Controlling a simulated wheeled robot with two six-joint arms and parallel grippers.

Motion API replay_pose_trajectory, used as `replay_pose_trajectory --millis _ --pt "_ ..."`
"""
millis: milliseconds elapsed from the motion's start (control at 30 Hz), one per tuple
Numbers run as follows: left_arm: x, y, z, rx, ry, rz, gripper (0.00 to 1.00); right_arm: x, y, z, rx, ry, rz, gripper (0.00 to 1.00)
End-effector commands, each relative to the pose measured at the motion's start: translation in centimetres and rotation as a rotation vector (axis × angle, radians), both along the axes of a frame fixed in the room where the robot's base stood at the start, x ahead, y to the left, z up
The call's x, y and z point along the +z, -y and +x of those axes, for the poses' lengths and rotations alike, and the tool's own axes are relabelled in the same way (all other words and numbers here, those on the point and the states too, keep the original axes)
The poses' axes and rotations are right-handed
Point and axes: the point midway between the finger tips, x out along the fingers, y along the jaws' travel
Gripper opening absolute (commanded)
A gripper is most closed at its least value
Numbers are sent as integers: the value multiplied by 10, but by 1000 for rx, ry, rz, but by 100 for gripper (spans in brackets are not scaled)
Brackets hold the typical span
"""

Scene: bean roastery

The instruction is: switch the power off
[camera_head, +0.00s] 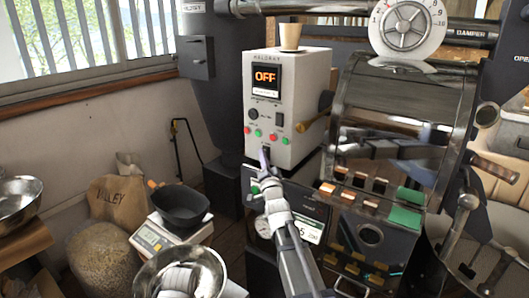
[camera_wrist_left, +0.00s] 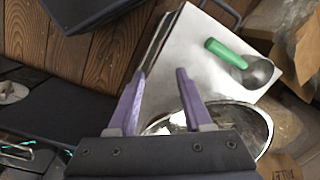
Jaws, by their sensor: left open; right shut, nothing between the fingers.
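The white control box (camera_head: 312,75) stands on the dark machine, and its display (camera_head: 266,77) reads OFF in orange. Below the display are a dark switch (camera_head: 280,120) and several red and green buttons. A small dark part sits low on the front, partly hidden by my right gripper. My right gripper (camera_head: 264,158) is shut and empty, with its purple tip at the lower front of the box; I cannot tell if it touches. My left gripper (camera_wrist_left: 160,75) is open and empty in the left wrist view, above a metal bowl (camera_wrist_left: 262,128).
A glossy drum (camera_head: 405,95) stands right of the box, with a wooden-handled lever (camera_head: 318,112) between. A scale (camera_head: 150,236) with a black pan (camera_head: 181,205) and sacks are at left. A green-handled scoop (camera_wrist_left: 226,53) lies on a pale surface in the left wrist view.

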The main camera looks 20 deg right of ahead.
Motion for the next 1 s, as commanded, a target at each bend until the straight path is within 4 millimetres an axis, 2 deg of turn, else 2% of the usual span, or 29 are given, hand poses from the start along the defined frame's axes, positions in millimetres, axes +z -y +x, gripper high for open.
replay_pose_trajectory --millis 300,667,1000 --pt "-2 0 0 0 0 0 50 -2 -11 -9 1 0 -1 0" --pt "-2 0 0 0 0 0 50 -2 -13 -10 1 -1 0 0" --pt "-6 0 0 0 0 0 50 -6 -38 -30 2 1 0 0"
